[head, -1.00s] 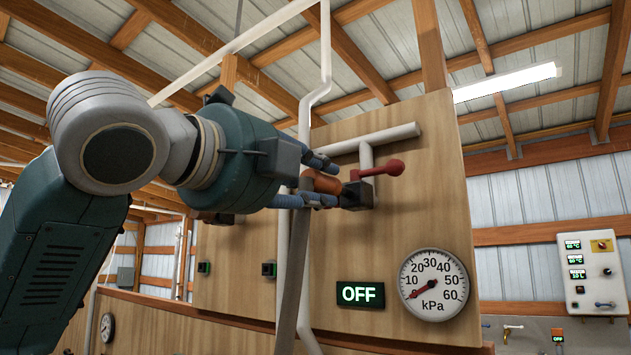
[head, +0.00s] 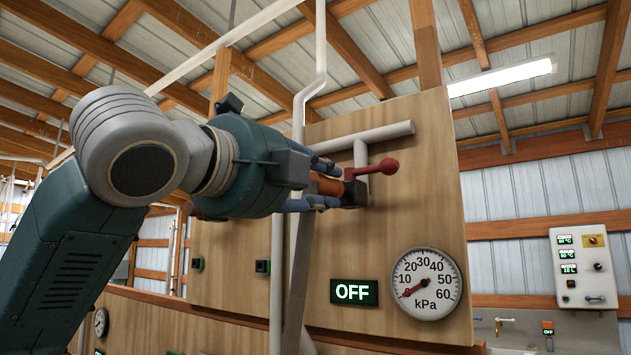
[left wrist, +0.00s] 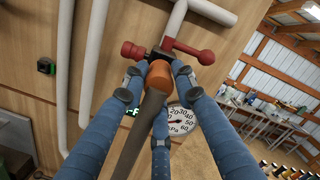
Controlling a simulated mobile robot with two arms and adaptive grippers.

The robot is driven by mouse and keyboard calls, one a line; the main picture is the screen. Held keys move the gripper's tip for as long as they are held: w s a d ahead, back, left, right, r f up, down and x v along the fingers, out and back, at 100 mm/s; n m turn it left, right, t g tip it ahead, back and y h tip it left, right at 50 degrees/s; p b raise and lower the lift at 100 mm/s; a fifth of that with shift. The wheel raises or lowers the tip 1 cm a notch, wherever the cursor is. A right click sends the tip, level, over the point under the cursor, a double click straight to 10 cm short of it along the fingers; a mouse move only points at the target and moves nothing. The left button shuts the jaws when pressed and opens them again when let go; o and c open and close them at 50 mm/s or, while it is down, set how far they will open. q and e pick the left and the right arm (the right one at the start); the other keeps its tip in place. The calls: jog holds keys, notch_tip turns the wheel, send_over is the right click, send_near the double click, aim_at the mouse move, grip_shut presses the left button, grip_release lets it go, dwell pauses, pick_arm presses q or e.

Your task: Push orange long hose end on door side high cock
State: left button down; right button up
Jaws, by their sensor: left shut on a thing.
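My left gripper (head: 331,188) is shut on the orange hose end (head: 325,186). In the left wrist view its blue fingers surround the orange end (left wrist: 159,76), and the grey hose (left wrist: 142,128) hangs down from it. The cock (head: 356,193), a dark body with a red lever (head: 388,166), sits on a white pipe on the wooden board. The orange end lines up with the cock's dark body and appears to meet it; the fingers hide how far it is on. My right gripper is not in view.
The wooden board (head: 430,210) carries a pressure gauge (head: 427,284) and a green-lit OFF display (head: 354,292) below the cock. White pipes (head: 277,270) run down beside the hose. Two other dark fittings (head: 263,266) are at the left.

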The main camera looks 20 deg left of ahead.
pick_arm(q)
jog(key=shift+w+d+p, duration=0.2)
jog(key=shift+w+p, duration=0.1)
jog(key=shift+w, duration=0.3)
jog(key=c, duration=1.3)
grip_release()
